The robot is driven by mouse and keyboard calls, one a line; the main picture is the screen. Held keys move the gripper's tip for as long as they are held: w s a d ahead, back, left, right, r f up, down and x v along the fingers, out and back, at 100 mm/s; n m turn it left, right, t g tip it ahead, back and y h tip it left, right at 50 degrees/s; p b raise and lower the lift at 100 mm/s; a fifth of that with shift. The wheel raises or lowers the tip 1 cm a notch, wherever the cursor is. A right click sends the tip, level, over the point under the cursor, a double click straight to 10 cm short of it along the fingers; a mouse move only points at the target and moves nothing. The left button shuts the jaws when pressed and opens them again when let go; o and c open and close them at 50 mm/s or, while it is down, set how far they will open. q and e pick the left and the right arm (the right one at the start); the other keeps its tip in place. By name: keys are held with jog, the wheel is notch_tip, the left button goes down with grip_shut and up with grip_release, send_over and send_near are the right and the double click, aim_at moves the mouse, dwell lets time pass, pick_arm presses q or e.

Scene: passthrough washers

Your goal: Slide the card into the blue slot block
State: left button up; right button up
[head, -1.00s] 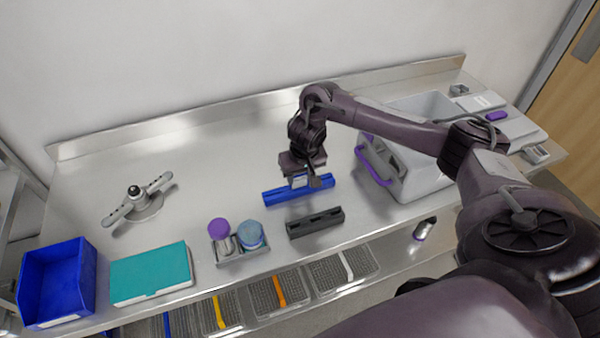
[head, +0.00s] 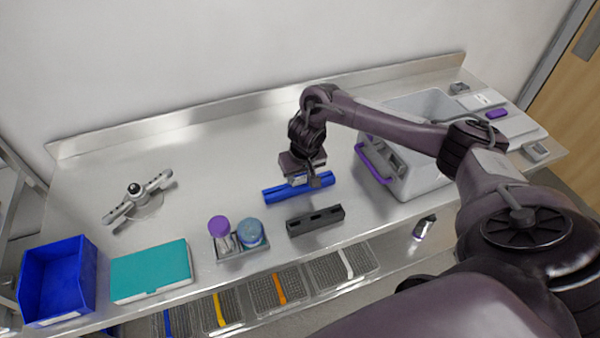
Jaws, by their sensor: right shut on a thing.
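The blue slot block (head: 281,195) lies on the steel counter near the middle of the head view. My right gripper (head: 309,183) is directly over the block, pointing down, shut on the card (head: 298,180). Only a small pale part of the card shows between the fingers, right at the top of the block. I cannot tell how deep its lower edge sits in the slot. My left gripper is not in view.
A dark grey slot block (head: 315,221) lies just in front of the blue one. A grey bin with a purple handle (head: 415,175) stands close on the right. A small rack (head: 243,250) with purple and blue lidded containers is front left. The counter's left middle is mostly clear.

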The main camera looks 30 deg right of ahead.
jog(key=shift+f, duration=0.2)
dwell(0.5)
jog(key=o, duration=1.7)
jog(key=w+p+v, duration=0.1)
jog(key=p+v, duration=0.5)
jog(key=p, duration=0.3)
jog(key=shift+w+d+r, duration=0.15)
jog(key=shift+r, duration=0.45)
jog(key=shift+f, duration=0.1)
